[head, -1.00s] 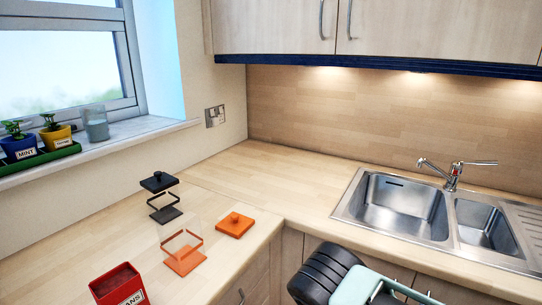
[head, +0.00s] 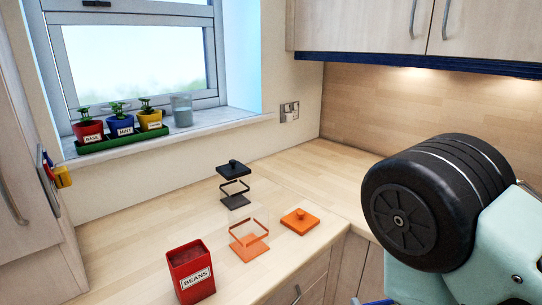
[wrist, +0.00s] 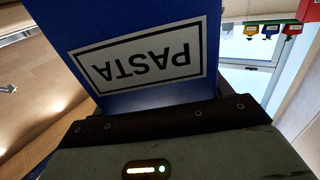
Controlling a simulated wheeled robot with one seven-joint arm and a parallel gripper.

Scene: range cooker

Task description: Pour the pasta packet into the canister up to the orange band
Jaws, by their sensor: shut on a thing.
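The clear canister (head: 249,251) with an orange base and an orange band stands on the worktop, open at the top. Its square orange lid (head: 300,221) lies apart on its right. My gripper (wrist: 160,118) is shut on the blue pasta packet (wrist: 135,45), whose white PASTA label reads upside down in the wrist view. The canister is not in the wrist view. In the head view my arm fills the right side and the gripper is out of sight. How full the packet is cannot be seen.
A red BEANS box (head: 191,272) stands just left of the canister, nearer the front. A black-banded clear canister with its lid on (head: 234,190) stands behind.

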